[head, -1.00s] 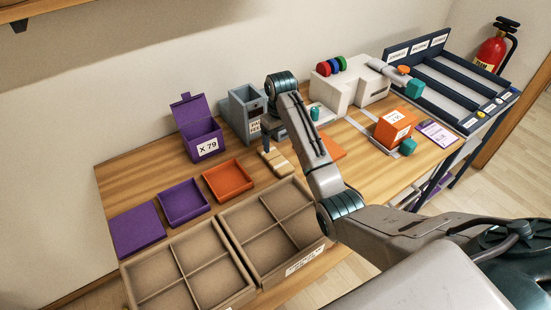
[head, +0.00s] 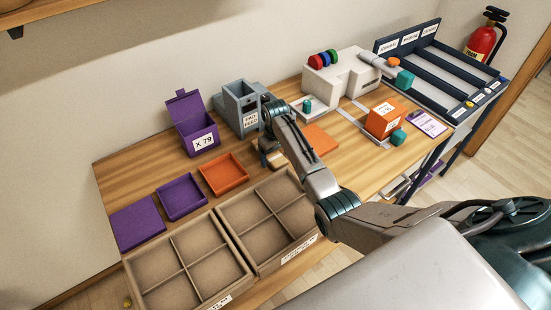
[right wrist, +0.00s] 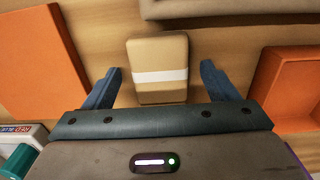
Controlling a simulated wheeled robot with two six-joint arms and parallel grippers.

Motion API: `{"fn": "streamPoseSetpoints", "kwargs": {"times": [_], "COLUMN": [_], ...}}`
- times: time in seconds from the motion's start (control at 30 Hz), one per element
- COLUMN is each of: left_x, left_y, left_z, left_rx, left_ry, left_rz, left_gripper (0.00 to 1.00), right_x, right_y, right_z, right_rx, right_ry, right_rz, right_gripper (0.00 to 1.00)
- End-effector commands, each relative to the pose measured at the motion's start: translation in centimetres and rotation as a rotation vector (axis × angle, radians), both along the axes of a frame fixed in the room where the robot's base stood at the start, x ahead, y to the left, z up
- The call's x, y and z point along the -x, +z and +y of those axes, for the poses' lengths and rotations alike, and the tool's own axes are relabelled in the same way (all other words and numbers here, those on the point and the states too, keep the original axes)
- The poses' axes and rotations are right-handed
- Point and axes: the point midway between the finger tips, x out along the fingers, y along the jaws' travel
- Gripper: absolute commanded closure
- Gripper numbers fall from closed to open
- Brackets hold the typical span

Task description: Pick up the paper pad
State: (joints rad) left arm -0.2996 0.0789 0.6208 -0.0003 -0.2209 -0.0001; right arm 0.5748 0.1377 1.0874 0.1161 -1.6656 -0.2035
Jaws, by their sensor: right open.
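The paper pad (right wrist: 160,55) is a tan block with a white band around its middle. It lies on the wooden table in the right wrist view, between the two fingers of my right gripper (right wrist: 161,70). The gripper is open, with a gap on each side of the pad. In the head view the right gripper (head: 265,145) is over the pad (head: 277,160), and my arm partly hides the pad. My left gripper is not in view.
A grey pad feed box (head: 242,108) stands behind the gripper. An orange tray (head: 224,175) is to the left and a flat orange plate (head: 319,139) to the right. Brown divided crates (head: 187,262) stand in front. An orange box (head: 386,119) is further right.

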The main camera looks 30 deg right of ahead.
Motion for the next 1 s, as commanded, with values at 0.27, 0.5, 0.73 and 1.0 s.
{"fn": "streamPoseSetpoints", "kwargs": {"times": [0.27, 0.5, 0.73, 1.0], "left_x": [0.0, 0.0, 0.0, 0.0], "left_y": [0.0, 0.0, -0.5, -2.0], "left_z": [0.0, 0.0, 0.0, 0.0], "left_rx": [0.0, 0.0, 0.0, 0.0], "left_ry": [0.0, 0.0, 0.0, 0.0], "left_rz": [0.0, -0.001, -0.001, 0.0], "left_gripper": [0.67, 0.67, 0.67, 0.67], "right_x": [0.0, 0.0, -0.1, -0.1], "right_y": [0.0, 0.0, 1.5, 6.8], "right_z": [0.0, 0.0, 0.0, -0.1], "right_rx": [0.0, 0.0, 0.001, 0.001], "right_ry": [0.0, 0.0, 0.0, -0.001], "right_rz": [0.0, 0.0, -0.003, -0.005], "right_gripper": [0.55, 0.68, 0.68, 0.68]}}
